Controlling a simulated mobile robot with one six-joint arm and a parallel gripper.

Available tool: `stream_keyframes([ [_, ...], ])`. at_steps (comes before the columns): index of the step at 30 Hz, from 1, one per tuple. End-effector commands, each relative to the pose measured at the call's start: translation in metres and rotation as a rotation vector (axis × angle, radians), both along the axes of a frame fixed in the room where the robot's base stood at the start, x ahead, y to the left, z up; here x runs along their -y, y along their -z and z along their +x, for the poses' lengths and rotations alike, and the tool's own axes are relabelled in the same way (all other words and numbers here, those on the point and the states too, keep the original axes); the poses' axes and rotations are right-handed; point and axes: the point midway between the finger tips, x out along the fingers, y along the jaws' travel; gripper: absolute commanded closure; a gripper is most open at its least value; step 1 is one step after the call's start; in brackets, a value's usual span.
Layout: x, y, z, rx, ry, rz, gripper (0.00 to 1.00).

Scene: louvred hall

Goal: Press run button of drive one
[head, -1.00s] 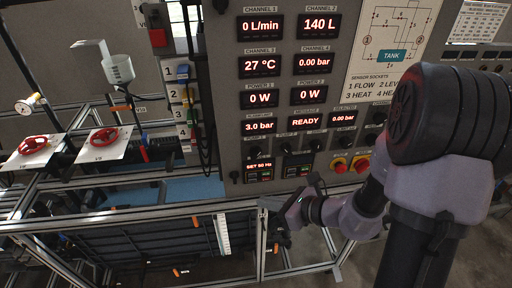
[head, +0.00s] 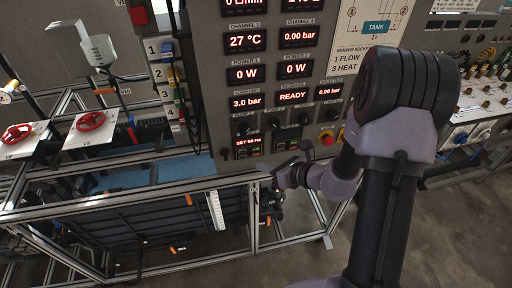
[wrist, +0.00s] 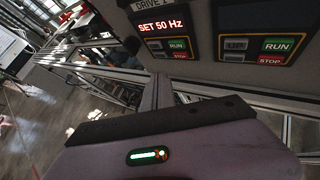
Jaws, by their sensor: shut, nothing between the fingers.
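The drive one unit (head: 249,143) sits low on the grey panel in the head view, its display reading SET 50 Hz. In the wrist view drive one (wrist: 160,27) is at the top middle, with its green RUN button (wrist: 178,44) above a red STOP button (wrist: 181,56). A second drive (wrist: 268,48) with the same buttons is to its right. My gripper (head: 270,170) is below the two drives in the head view, apart from the RUN button as far as I can see. It is shut and empty; its fingertips are small and dark there.
An aluminium frame rail (head: 140,212) runs below the panel close to my gripper. A red emergency knob (head: 327,139) is right of the drives. Red handwheels (head: 92,121) are at the left. Open floor (head: 440,235) lies at the lower right.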

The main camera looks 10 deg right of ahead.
Motion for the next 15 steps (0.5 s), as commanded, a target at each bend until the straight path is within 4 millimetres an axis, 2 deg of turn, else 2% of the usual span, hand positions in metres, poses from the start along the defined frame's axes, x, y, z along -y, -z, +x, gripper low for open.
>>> stream_keyframes([
  [7,-0.001,0.000,0.029,0.001,-0.003,0.000,1.00],
  [15,0.000,0.000,0.038,0.000,-0.001,0.001,1.00],
])
